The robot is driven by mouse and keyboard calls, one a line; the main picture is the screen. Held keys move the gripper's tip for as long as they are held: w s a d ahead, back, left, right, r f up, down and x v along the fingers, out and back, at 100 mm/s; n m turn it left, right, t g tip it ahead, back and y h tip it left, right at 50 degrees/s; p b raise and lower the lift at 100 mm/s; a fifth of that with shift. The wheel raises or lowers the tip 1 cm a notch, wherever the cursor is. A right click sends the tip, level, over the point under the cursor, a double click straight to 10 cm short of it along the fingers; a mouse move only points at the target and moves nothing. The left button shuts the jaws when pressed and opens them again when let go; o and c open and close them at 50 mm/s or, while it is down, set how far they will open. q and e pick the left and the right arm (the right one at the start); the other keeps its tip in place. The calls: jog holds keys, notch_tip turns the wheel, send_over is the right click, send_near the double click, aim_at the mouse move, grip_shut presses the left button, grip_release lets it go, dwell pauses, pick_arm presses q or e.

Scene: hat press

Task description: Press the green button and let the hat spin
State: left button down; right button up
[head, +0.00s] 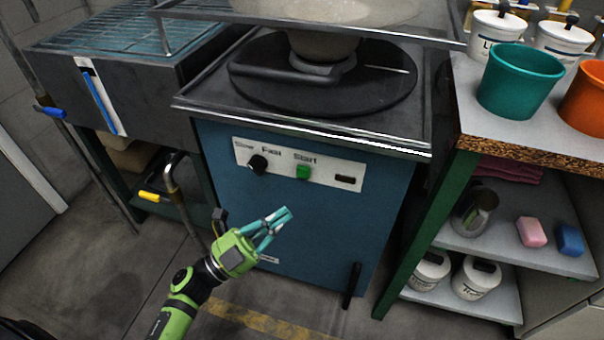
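The green button (303,172) sits under the word "Start" on the white control panel (330,171) of the blue machine. A black knob (258,164) is to its left. The hat (322,46) shows only in its lower part at the top of the view, above a round black plate (265,90); its top is cut off. My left gripper (284,214) is in front of the blue machine front, below and left of the button and apart from it. Its teal fingers are close together at the tips, and nothing shows between them. My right gripper is not in view.
A metal rail (300,22) crosses above the plate. A shelf unit (545,148) at right holds a teal bucket (520,80), an orange bucket (588,100) and white tubs. A grey basin (135,75) with a blue hose handle stands at left. The space before the panel is clear.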

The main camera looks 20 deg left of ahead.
aim_at(303, 172)
pick_arm(q)
jog(key=w+b, duration=0.3)
jog(key=w, duration=0.5)
jog(key=shift+w+d, duration=0.15)
jog(key=shift+w, duration=0.2)
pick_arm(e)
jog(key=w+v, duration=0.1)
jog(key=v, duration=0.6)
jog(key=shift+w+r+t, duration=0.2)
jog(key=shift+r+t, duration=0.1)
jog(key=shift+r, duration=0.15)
pick_arm(q)
jog(key=shift+w, duration=0.15)
jog(key=shift+w, duration=0.3)
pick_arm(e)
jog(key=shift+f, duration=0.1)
